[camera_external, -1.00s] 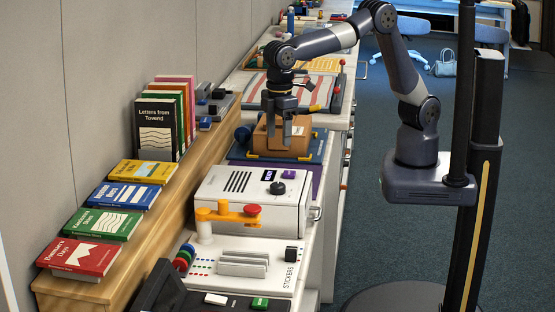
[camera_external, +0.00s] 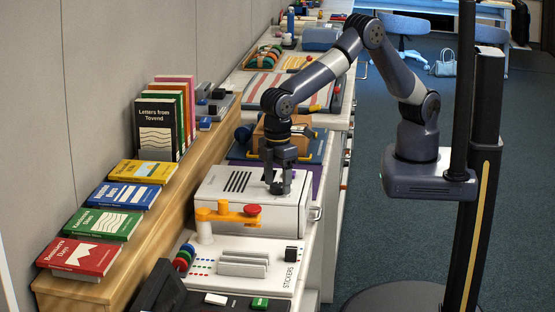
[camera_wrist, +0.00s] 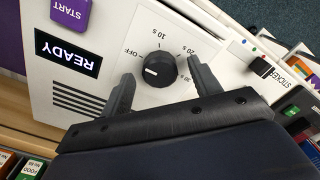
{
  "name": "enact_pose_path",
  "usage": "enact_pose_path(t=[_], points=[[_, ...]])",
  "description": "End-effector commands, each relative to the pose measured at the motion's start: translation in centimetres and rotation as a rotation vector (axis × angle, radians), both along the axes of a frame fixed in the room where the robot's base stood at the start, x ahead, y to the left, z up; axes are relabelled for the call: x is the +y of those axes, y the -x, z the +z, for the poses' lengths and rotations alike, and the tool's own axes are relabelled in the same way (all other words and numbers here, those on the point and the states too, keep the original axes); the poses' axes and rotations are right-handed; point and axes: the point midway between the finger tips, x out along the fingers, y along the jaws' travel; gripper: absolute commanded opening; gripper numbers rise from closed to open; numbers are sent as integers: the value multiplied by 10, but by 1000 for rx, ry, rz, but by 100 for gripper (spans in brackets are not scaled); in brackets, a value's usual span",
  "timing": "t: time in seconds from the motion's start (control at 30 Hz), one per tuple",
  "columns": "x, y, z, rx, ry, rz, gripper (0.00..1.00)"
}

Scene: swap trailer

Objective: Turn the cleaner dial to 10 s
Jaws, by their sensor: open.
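The cleaner is a white box (camera_external: 226,192) on the bench in the external view; its top also shows in the wrist view (camera_wrist: 112,53). Its round black dial (camera_wrist: 161,69) has a white mark on its left side, nearest the OFF label. The 10 s label (camera_wrist: 165,34) is above the dial, with 20 s and 30 s to its right. My gripper (camera_wrist: 160,72) is open, one finger on each side of the dial with visible gaps.
A purple START button (camera_wrist: 70,12) and a READY display (camera_wrist: 68,52) are beside the dial. An orange arm with a red knob (camera_external: 252,209) stands at the cleaner's near side. A brown box (camera_external: 262,138) sits behind. Books line the wooden shelf (camera_external: 175,205) at left.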

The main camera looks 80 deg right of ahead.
Motion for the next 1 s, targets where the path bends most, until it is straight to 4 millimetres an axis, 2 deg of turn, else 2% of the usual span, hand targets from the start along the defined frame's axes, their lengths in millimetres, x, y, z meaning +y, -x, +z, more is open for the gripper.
enact_pose_path(t=[0.37, 0.9, 1.0], points=[[0, 0, -6, 0, 0, 0, 59], [0, 0, -5, 0, 0, 0, 15], [0, 0, -5, 0, 0, -2, 15]])
